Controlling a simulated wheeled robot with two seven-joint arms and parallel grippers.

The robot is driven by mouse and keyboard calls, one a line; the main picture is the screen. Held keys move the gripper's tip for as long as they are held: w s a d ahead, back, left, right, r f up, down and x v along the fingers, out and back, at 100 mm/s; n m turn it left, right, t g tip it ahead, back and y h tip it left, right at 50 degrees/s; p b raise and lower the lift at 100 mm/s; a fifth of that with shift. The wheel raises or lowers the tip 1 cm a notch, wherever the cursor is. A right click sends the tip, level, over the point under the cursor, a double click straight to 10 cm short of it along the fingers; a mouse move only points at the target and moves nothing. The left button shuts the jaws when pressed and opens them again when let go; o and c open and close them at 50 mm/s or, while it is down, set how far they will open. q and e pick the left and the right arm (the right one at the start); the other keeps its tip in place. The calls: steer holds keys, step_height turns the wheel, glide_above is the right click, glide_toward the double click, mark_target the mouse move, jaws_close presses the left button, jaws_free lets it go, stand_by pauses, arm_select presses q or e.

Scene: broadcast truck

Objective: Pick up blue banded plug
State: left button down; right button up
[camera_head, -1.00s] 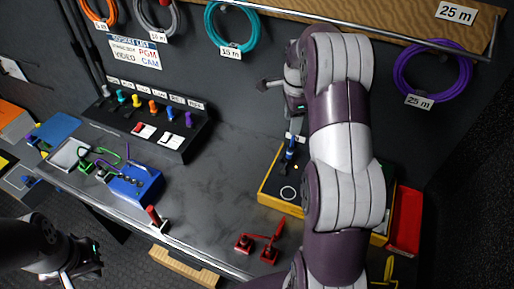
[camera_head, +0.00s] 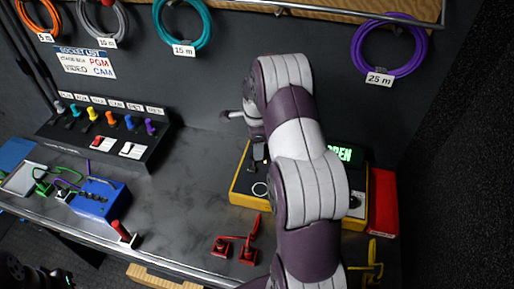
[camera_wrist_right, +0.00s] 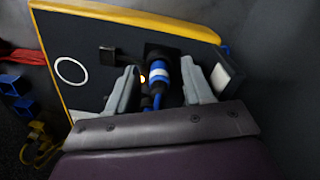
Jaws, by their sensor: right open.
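The blue banded plug (camera_wrist_right: 156,76) stands at the yellow-edged panel in the right wrist view, blue with a pale band. It stands between the two grey fingers of my right gripper (camera_wrist_right: 159,68). The fingers are spread with a gap on each side, and a dark block is behind the plug. In the head view my right gripper (camera_head: 257,148) is down over the left part of the yellow tester box (camera_head: 243,193), and the plug is mostly hidden there. My left arm shows only at the bottom left corner of the head view, its fingers out of frame.
A green OPEN display (camera_head: 340,153) is lit on the tester box. A red tray (camera_head: 384,203) is to its right. Red connectors (camera_head: 236,244) lie in front, and a blue box (camera_head: 100,198) is at the left.

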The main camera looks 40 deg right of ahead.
steer(key=shift+r, duration=0.1)
jaws_close()
